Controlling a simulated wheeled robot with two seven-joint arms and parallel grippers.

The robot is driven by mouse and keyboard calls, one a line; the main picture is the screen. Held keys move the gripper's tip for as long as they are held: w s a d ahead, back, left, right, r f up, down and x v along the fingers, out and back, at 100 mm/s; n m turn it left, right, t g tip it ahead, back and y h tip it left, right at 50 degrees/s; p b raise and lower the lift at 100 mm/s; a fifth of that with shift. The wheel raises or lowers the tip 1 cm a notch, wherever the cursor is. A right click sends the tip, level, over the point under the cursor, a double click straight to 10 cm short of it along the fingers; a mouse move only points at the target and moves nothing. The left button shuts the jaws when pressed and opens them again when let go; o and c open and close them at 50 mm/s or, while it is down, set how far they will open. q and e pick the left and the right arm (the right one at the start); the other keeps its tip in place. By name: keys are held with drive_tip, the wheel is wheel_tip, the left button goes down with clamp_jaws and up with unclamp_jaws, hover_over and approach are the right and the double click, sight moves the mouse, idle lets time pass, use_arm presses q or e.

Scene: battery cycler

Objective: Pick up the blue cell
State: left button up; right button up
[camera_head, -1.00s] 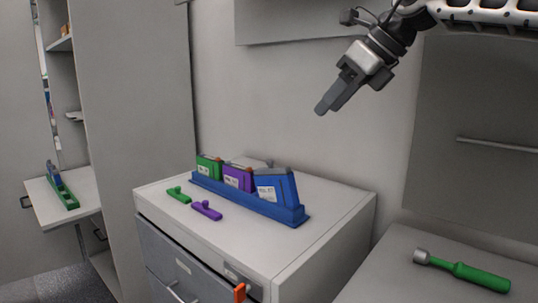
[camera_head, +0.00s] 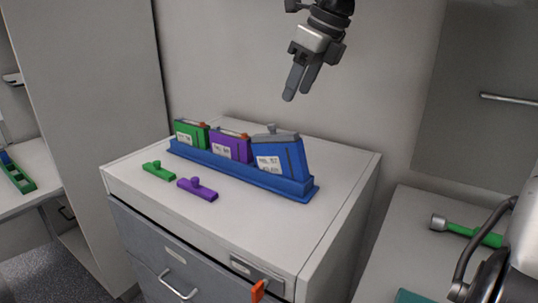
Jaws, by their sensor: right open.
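The blue cell (camera_head: 291,158) stands tilted in the right end of a long blue rack (camera_head: 240,176) on the white cabinet top. It has a grey cap with a knob and a white label. My right gripper (camera_head: 299,92) hangs above and slightly beyond the cell, fingers pointing down, open and empty, with a clear gap to the cell. My left gripper is not in view.
A green cell (camera_head: 188,132) and a purple cell (camera_head: 230,147) share the rack. Green (camera_head: 158,172) and purple (camera_head: 198,190) knobbed pieces lie in front. The cabinet top right of the rack is clear. A green-handled tool (camera_head: 464,229) lies at right.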

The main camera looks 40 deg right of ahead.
sight(281, 133)
drive_tip(key=x, duration=0.4)
drive_tip(key=p+x, duration=0.1)
drive_tip(key=x, duration=0.9)
drive_tip(key=shift+s+a+f+p, duration=0.15)
drive_tip(key=shift+s+f+p, duration=0.1)
drive_tip(key=shift+s+p, duration=0.1)
drive_tip(key=shift+c, duration=0.3)
clamp_jaws()
drive_tip(key=shift+r, duration=0.15)
